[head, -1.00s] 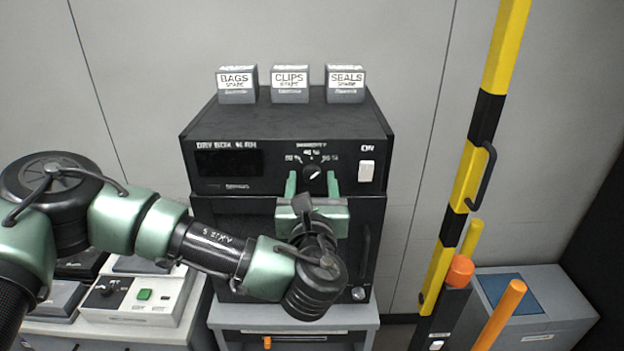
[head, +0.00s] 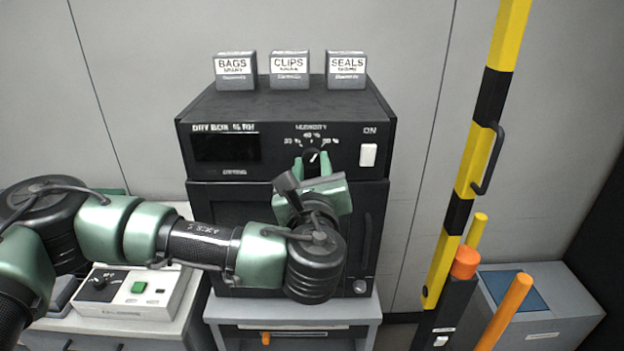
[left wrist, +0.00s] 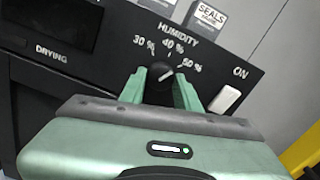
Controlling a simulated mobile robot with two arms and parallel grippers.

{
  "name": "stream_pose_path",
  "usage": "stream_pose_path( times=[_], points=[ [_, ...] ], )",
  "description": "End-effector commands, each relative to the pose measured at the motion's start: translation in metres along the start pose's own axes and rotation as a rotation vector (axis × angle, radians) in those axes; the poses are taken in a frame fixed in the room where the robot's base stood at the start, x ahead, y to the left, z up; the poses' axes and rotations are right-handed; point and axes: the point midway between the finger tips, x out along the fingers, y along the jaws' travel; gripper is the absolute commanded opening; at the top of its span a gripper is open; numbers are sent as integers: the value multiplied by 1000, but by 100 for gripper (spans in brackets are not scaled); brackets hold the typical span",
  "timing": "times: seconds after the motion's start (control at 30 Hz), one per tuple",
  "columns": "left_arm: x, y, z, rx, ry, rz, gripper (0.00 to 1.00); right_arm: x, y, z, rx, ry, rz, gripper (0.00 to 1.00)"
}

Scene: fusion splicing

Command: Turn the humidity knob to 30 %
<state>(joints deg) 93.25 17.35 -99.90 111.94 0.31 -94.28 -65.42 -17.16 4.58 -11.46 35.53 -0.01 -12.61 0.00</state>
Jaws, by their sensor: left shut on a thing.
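The humidity knob (head: 313,156) is a small black dial with a white pointer line on the front panel of the dry box (head: 265,195). In the left wrist view the knob (left wrist: 160,75) sits under the printed marks 30 %, 40 % and 50 %. Its white line points up and right, to the 50 % side of 40 %. My left gripper (head: 312,163) is shut on the knob, one green finger on each side; the fingers also show in the left wrist view (left wrist: 161,88). The gripper is tilted relative to the panel. My right gripper is not in view.
A white ON switch (head: 368,155) is close to the right of the knob. A dark display (head: 226,147) is to the left. Boxes for bags (head: 236,70), clips (head: 290,70) and seals (head: 346,70) stand on top. A yellow-black post (head: 480,150) rises at the right.

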Motion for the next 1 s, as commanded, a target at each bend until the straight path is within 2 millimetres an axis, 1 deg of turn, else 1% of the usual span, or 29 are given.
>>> stream_pose_path(
  times=[0.03,0.4,0.7,1.0],
  points=[
    [0,3,-8,-49,-1,2,0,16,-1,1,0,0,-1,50],
    [0,2,-7,-402,0,2,0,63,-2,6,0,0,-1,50],
    [0,1,-5,-687,1,2,0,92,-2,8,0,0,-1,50],
    [0,0,-4,-965,1,4,0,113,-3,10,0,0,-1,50]
  ],
)
